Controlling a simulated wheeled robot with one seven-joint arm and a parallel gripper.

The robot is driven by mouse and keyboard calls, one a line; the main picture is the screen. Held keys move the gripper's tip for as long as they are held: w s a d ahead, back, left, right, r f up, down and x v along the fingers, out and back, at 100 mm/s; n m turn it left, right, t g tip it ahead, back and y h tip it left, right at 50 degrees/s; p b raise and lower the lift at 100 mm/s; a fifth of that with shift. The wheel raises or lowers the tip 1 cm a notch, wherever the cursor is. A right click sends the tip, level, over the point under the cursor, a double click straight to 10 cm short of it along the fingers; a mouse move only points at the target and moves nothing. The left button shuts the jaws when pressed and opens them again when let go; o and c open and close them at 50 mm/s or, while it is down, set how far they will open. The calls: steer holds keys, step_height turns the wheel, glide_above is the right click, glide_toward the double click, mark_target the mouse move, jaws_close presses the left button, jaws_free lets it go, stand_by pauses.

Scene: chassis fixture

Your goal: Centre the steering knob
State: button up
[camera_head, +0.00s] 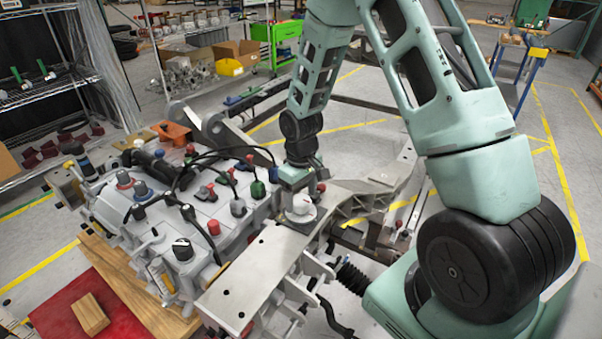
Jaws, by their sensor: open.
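A pale grey round part (301,211), which looks like the steering knob, sits on the metal chassis frame (262,262) near the middle of the view. My gripper (299,192) points down right above it, with its fingers close around or just over its top. The fingers are open, but they are small here, and I cannot tell whether they touch the part. The far side of the part and its pointing direction are hidden. A separate black knob with a white mark (182,249) stands on the grey engine block at left.
The engine block (205,205), with cables and coloured caps, stands close left of my gripper. A chassis arm (375,192) runs to its right. A wooden block (90,313) lies on a red mat at lower left. Shelves and a green cart (277,42) stand behind.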

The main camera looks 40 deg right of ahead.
mark_target(301, 199)
step_height(301, 199, up, 17)
steer(key=b, duration=0.2)
steer(key=shift+a+f, duration=0.1)
stand_by(0.6)
steer(key=s+a+n, duration=0.1)
steer(key=s+a, duration=0.3)
steer(key=a, duration=0.4)
steer(key=s+a+n, duration=0.2)
steer(key=s+a, duration=0.2)
steer(key=a, duration=0.4)
steer(key=s+a+n, duration=0.1)
steer(key=s+a, duration=0.3)
steer(key=s, duration=0.4)
steer(key=s+a+f+n, duration=0.1)
steer(key=s+a, duration=0.3)
steer(key=s, duration=0.4)
steer(key=shift+s+a+n+y, duration=0.2)
steer(key=shift+n+y, duration=0.1)
steer(key=shift+n, duration=0.1)
